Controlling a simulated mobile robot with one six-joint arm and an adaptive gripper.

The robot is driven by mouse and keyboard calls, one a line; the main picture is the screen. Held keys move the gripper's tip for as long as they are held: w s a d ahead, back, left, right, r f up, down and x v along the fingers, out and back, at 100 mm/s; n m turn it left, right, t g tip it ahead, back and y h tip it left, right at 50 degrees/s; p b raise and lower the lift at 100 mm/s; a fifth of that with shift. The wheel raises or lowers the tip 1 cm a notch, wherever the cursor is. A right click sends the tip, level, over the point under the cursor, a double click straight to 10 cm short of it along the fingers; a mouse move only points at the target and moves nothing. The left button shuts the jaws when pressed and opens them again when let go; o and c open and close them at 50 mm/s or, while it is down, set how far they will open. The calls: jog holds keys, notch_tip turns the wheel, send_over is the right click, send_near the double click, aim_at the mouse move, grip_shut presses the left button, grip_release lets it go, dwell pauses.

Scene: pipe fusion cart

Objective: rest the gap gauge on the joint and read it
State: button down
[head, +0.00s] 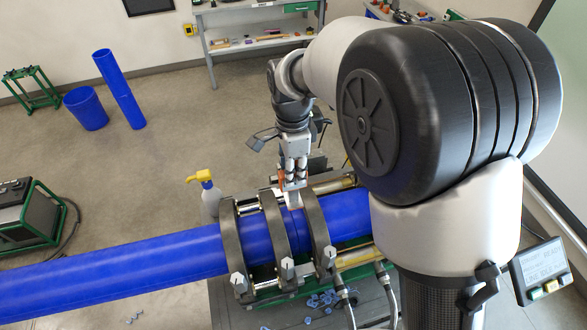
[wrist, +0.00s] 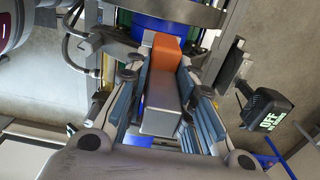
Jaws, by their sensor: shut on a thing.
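The gap gauge shows in the wrist view as a grey metal block with an orange end (wrist: 165,62), held between the finger pads. My gripper (head: 293,180) is shut on it and points down over the blue pipe (head: 130,272). In the head view a pale piece of the gauge (head: 295,199) reaches down to the pipe's top between the dark clamp rings; I cannot tell whether it touches. The pipe also shows at the top of the wrist view (wrist: 180,12). The joint line itself is hard to make out under the gripper.
Dark clamp rings (head: 318,235) with upright bolts stand close on both sides of the gripper. A small display (head: 541,269) is at right. Blue shavings (head: 325,299) lie in front.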

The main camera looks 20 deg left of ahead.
aim_at(293, 200)
jog(key=shift+a+f+b, duration=0.1)
jog(key=shift+f+b, duration=2.9)
jog(key=shift+f, duration=1.4)
jog(key=shift+f+b, duration=0.45)
jog(key=shift+f, duration=0.2)
jog(key=shift+s+f, duration=0.2)
jog(key=shift+f, duration=0.05)
dwell(0.4)
jog(key=shift+w+r+p, duration=0.2)
jog(key=shift+r+p, duration=0.35)
jog(key=shift+r, duration=0.3)
jog(key=shift+r+p, duration=1.95)
jog(key=shift+r, duration=0.9)
